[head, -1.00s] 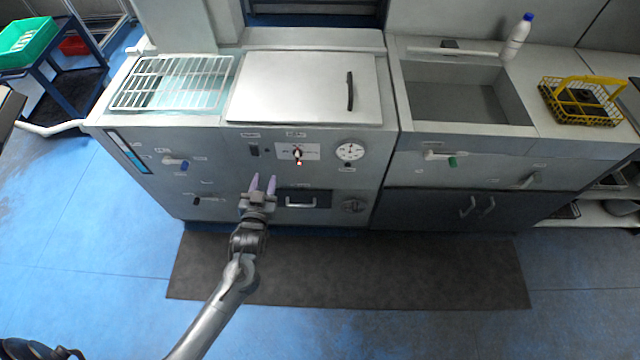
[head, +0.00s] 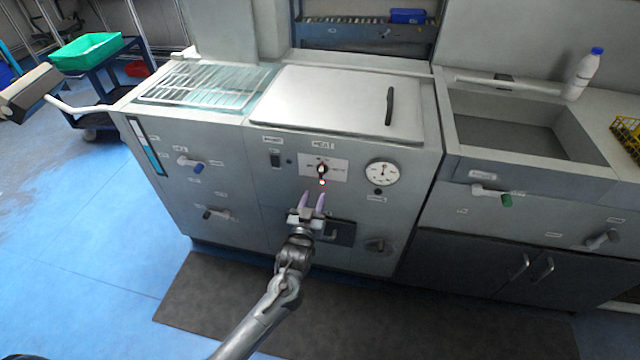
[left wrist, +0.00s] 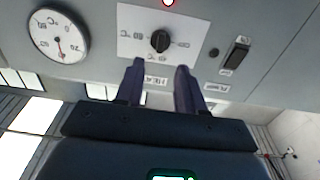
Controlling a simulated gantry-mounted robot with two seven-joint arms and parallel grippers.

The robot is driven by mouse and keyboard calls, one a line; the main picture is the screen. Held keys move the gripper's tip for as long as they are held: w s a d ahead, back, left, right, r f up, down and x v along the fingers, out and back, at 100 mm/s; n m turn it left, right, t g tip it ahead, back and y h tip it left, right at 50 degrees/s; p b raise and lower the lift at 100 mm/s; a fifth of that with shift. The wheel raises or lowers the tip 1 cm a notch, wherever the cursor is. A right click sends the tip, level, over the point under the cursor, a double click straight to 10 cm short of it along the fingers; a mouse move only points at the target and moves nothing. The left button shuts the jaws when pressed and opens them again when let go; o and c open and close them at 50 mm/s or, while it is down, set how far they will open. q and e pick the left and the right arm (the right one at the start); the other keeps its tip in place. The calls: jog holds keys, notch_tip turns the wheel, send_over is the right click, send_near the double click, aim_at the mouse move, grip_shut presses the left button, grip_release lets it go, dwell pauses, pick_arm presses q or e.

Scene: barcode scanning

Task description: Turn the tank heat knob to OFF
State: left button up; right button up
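The tank heat knob (head: 322,169) is a small black knob on a white label plate on the machine's front panel, under a "HEAT" label. A red light (head: 322,182) glows just below it. In the left wrist view the knob (left wrist: 160,40) sits just beyond the fingertips, between them and apart from them. My left gripper (head: 313,198) is open and empty, with purple fingers pointing up at the panel below the knob; its fingers also show in the left wrist view (left wrist: 161,72). My right gripper is not in view.
A round dial gauge (head: 382,173) is right of the knob, and a black rocker switch (head: 275,160) is left. A blue-handled valve (head: 190,163) is farther left. The lid (head: 340,100) above is closed. A sink (head: 510,125) is at right.

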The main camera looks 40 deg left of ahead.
aim_at(320, 175)
pick_arm(q)
jog(key=b+x, duration=0.3)
jog(key=x, duration=0.6)
jog(key=shift+a, duration=0.1)
grip_shut()
